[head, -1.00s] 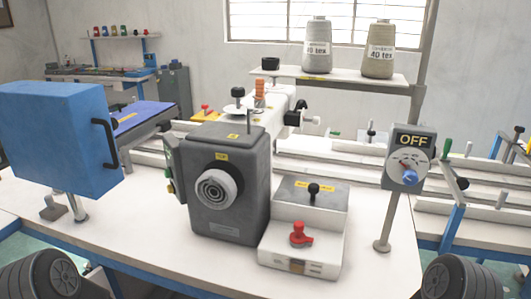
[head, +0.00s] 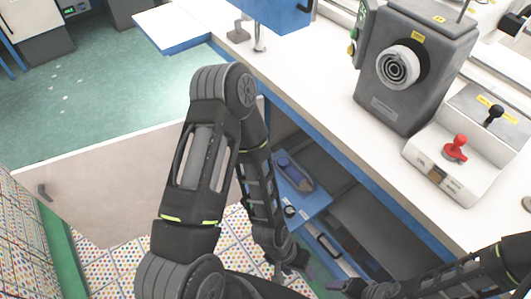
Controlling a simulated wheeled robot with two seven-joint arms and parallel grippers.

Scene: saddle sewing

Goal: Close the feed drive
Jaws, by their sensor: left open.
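A grey machine box (head: 410,75) with a round ribbed knob (head: 398,68) stands on the white table. No readable label tells me which part is the feed drive. Below the tabletop is an open compartment (head: 345,205). My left gripper (head: 289,268) is open, low in front of the compartment, apart from the panel's handle. My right gripper (head: 350,288) is low at the bottom edge; its jaw opening is unclear.
A blue shelf (head: 309,203) in the compartment carries a blue-grey object (head: 295,174). A white control box (head: 470,165) with a red knob (head: 455,148) sits on the table. The blue table edge (head: 345,150) runs above my grippers.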

